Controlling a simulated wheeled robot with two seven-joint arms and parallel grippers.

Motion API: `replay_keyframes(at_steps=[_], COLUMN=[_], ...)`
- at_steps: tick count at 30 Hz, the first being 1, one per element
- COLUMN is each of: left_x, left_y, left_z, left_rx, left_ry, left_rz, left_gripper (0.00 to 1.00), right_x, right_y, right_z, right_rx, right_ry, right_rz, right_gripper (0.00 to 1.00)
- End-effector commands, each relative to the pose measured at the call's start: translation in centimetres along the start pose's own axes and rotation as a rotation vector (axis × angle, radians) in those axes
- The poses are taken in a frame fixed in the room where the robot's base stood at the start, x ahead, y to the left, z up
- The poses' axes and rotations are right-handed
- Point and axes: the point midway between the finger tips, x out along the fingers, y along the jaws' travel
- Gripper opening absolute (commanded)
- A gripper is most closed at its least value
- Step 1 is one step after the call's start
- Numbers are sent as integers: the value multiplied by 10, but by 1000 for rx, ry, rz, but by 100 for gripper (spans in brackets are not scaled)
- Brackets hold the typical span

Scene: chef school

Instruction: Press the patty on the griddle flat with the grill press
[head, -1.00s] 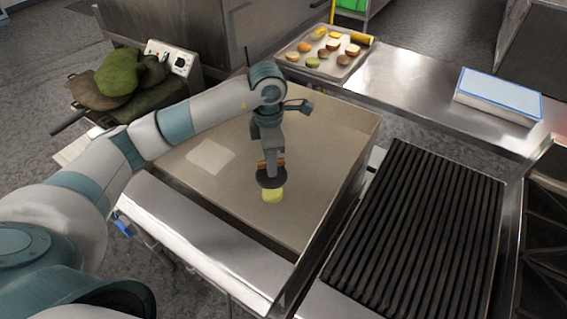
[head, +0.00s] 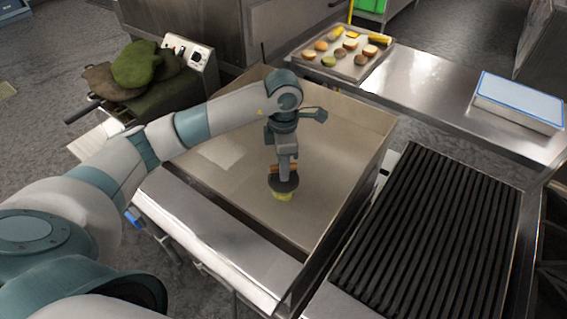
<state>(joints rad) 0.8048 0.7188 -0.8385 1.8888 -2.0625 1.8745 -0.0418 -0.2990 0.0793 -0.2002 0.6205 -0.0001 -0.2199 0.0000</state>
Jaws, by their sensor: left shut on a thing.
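My left gripper (head: 286,172) is shut on the wooden handle of the grill press (head: 289,186), a dark round disc. It holds the press over the griddle (head: 330,135), with the disc roughly level. The patty (head: 283,196), a small yellow-green round, lies on the griddle under the press. Only its near edge shows below the disc, which hides the rest. The disc looks to be on or very close to the patty; contact is not clear. My right gripper is not in view.
A tray (head: 372,66) with buns and other food stands on the steel counter at the back. A blue-edged white box (head: 520,100) sits right of it. A black ribbed grill (head: 430,240) lies right of the griddle. Green and brown cloth-like items (head: 135,65) are at the back left.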

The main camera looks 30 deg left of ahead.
Motion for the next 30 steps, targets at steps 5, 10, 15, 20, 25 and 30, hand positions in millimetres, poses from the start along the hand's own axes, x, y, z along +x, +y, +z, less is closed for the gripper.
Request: replay_keyframes(at_steps=[5, 10, 15, 20, 25, 30], left_x=[13, 20, 23, 23, 22, 22], left_y=[0, 0, 0, 1, 1, 1], left_z=[1, 1, 1, 1, 1, 1], left_rx=[-1, 0, 0, 0, 0, 0], left_ry=[-3, -3, -3, -3, -3, -3], left_rz=[2, 1, 2, 2, 2, 2], left_gripper=[0, 0, 0, 0, 0, 0], right_x=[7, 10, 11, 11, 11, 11], right_y=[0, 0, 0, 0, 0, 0], right_z=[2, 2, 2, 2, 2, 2], right_rx=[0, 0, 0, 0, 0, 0], right_ry=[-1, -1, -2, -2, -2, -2], right_rz=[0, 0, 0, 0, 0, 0], right_gripper=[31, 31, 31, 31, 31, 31])
